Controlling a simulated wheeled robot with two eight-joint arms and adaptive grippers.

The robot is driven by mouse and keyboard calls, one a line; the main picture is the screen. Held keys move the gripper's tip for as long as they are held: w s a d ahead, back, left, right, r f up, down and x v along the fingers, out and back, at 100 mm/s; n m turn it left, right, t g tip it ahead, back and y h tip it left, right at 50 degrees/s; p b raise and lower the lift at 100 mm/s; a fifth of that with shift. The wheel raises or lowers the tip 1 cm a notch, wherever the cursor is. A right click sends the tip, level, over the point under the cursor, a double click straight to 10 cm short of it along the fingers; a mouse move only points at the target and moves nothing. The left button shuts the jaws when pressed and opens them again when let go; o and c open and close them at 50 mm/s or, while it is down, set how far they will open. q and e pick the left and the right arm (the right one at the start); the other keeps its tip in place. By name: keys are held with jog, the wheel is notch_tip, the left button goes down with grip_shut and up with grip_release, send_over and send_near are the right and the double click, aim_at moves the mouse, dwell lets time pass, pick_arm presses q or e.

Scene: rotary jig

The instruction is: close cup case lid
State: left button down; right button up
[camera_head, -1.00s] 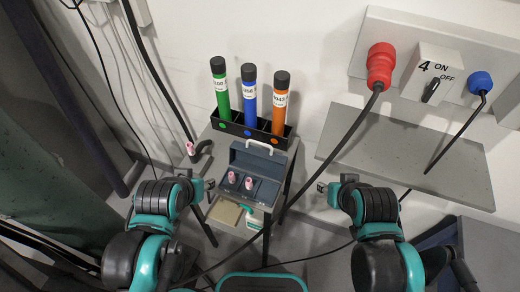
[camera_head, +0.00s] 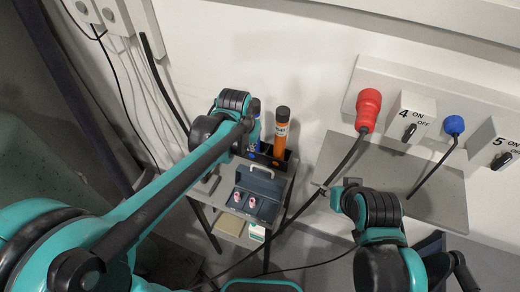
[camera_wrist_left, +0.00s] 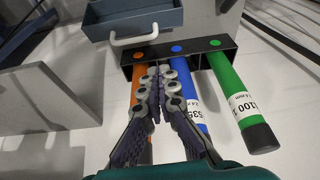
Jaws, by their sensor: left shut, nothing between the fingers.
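The blue-grey cup case stands open on a small side table in the head view, with two pink-and-white cups (camera_head: 238,197) in its tray. Its lid (camera_head: 262,184) is raised at the back, with a pale handle (camera_head: 262,166) on top. The wrist view shows the lid (camera_wrist_left: 145,18) and handle (camera_wrist_left: 134,40) at the top. My left gripper (camera_wrist_left: 161,73) is shut and empty, over the tube rack behind the case, apart from the handle. In the head view my left wrist hides its fingers. My right gripper (camera_head: 326,190) is right of the case, its jaw state unclear.
A black rack (camera_wrist_left: 180,52) holds green (camera_wrist_left: 228,85), blue (camera_wrist_left: 185,100) and orange tubes (camera_head: 281,132) behind the case. A red plug (camera_head: 367,108) with a black cable and a blue plug (camera_head: 453,125) are on the wall at right. A grey panel (camera_head: 430,190) is below them.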

aim_at(261, 179)
pick_arm(q)
jog(key=w+d+p, duration=0.2)
jog(key=w+d, duration=0.1)
jog(key=d, duration=0.1)
notch_tip(261, 179, down, 10)
jog(key=s+a+b, duration=0.1)
jog(key=b, duration=0.1)
jog(key=shift+s+m+g, duration=0.25)
jog(key=shift+m+g, duration=0.05)
jog(key=shift+g, duration=0.1)
pick_arm(e)
jog(key=shift+r, duration=0.5)
pick_arm(q)
jog(key=shift+s+a+r+t, duration=0.1)
jog(key=shift+s+t, duration=0.15)
jog(key=shift+t, duration=0.05)
pick_arm(e)
jog(key=shift+f, duration=0.1)
